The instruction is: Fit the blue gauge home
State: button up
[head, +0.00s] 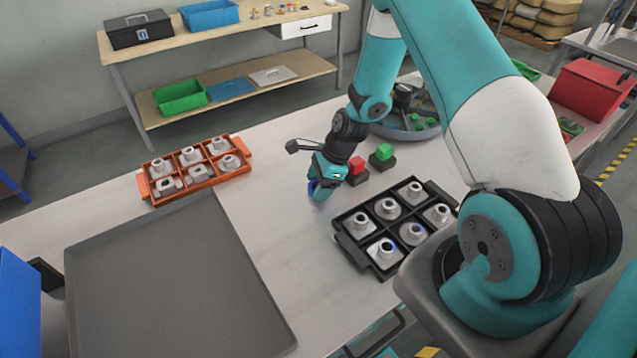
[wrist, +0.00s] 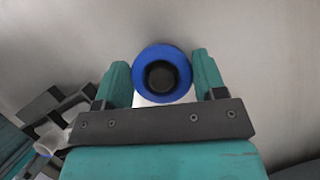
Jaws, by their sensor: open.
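The blue gauge (wrist: 183,62) shows in the wrist view as a blue ring with a dark round centre. It lies between the two fingers of my gripper (wrist: 160,78), which is open, with a narrow gap on the right; whether the left finger touches it I cannot tell. In the head view the blue gauge (head: 312,188) is a small blue patch at my gripper (head: 318,192), low over the table, mostly hidden by the fingers.
A black tray (head: 349,246) with several metal fittings stands right of my gripper. An orange tray (head: 243,146) with similar fittings is at the left. A large grey tray (head: 180,280) fills the near left. The table (head: 270,190) between them is clear.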

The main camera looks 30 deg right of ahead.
jog(key=o, duration=1.1)
jog(key=shift+o, duration=0.2)
jog(key=b+v, duration=0.3)
jog(key=v, duration=1.4)
jog(key=shift+r, duration=0.2)
jog(key=s+a+r+n+g+b, duration=0.1)
jog(key=s+a+r+n, duration=0.3)
jog(key=a+n, duration=0.35)
jog(key=s+a+r+n, duration=0.45)
jog(key=a+n, duration=0.25)
jog(key=a, duration=0.2)
jog(key=s+a+r+n, duration=0.3)
jog(key=s+a+n, duration=0.4)
jog(key=s+n, duration=0.6)
jog(key=shift+n+g+b, duration=0.3)
jog(key=shift+n, duration=0.55)
